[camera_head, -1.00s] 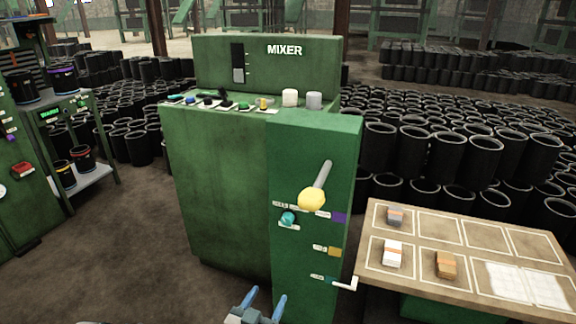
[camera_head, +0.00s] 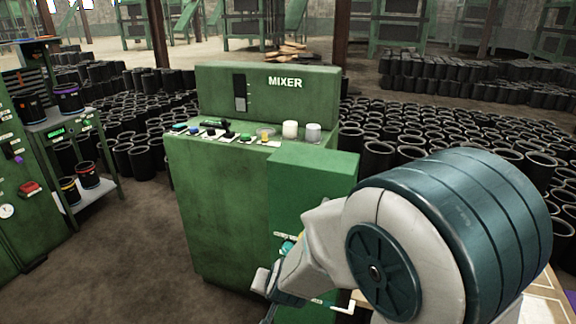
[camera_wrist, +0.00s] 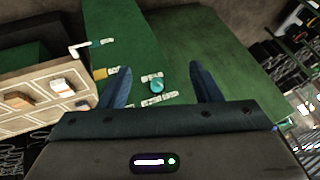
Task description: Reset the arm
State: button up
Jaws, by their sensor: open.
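My gripper (camera_wrist: 155,82) is open and empty, with its two blue fingers spread apart in the wrist view. It faces the green mixer cabinet (camera_wrist: 140,40). A teal knob (camera_wrist: 157,86) on the cabinet's front shows between the fingers, with no visible contact. In the head view my arm reaches across the lower right, and its large elbow joint covers much of the table and the lower cabinet. My gripper's fingers are mostly hidden or cut off there. The teal knob (camera_head: 287,248) shows just above my forearm.
The mixer (camera_head: 222,205) carries buttons and two white cylinders on top. A table (camera_wrist: 45,72) with outlined cells and small blocks stands beside it. A shelf (camera_head: 95,190) holds black sleeves at left. Many black sleeves stand behind. Open floor (camera_head: 120,265) lies left of the mixer.

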jog(key=s+d+r+n+g+h+p, duration=0.1)
jog(key=s+d+r+p, duration=0.3)
jog(key=s+d+r, duration=0.3)
jog(key=s+d+r+n+g+h+p, duration=0.1)
jog(key=s+d+r+n+g+p, duration=0.1)
jog(key=s+d+r+p, duration=0.2)
jog(key=s+d+r, duration=0.3)
jog(key=d+r, duration=0.4)
jog(key=r, duration=0.3)
jog(key=shift+s+d+r+g, duration=0.15)
jog(key=shift+s+r+g, duration=0.15)
jog(key=shift+s+r, duration=0.05)
